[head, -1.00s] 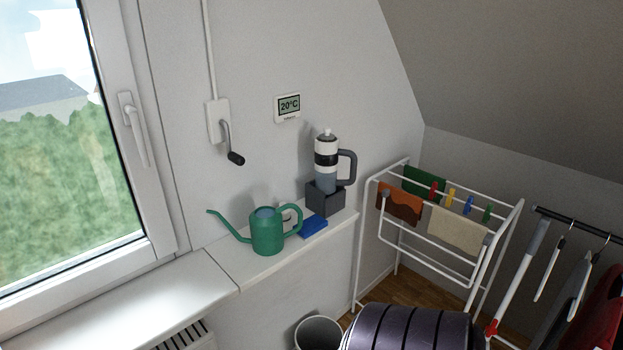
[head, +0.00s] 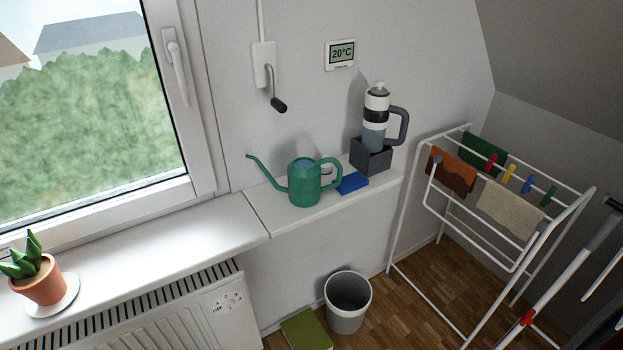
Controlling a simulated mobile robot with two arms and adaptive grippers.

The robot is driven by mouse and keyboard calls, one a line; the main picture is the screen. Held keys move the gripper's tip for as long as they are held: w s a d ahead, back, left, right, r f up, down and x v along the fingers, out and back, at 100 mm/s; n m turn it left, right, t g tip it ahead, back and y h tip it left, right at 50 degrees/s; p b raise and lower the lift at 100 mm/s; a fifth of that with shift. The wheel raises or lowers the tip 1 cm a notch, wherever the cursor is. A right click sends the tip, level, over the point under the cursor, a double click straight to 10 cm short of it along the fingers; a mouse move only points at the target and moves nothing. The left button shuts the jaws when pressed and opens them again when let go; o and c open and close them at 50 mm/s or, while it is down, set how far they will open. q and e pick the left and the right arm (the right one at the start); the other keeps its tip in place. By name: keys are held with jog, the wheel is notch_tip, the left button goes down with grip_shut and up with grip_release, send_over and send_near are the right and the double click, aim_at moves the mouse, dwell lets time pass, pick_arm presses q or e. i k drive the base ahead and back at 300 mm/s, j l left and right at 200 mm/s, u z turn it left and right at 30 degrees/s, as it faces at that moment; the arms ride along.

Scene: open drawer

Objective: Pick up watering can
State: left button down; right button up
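The green watering can (head: 304,184) stands upright on the white ledge (head: 283,222) in the corner by the window. Its long thin spout points left and its loop handle is on the right, close to the blue sponge-like block (head: 352,184). Neither of my grippers shows in the head view. Nothing is touching the can from my side.
A grey holder (head: 371,157) with a striped bottle stands right of the can. A potted plant (head: 42,279) sits on the left sill. Below are a radiator (head: 170,310), a waste bin (head: 347,312) and a green book (head: 304,331). A drying rack (head: 470,222) stands right.

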aim_at(304, 189)
jog(key=u, duration=1.65)
jog(key=z, duration=1.65)
jog(key=i+l, duration=0.1)
jog(key=l, duration=0.3)
jog(key=i+l+z, duration=0.1)
jog(key=l, duration=0.3)
jog(key=i+l, duration=0.15)
jog(key=l, duration=0.25)
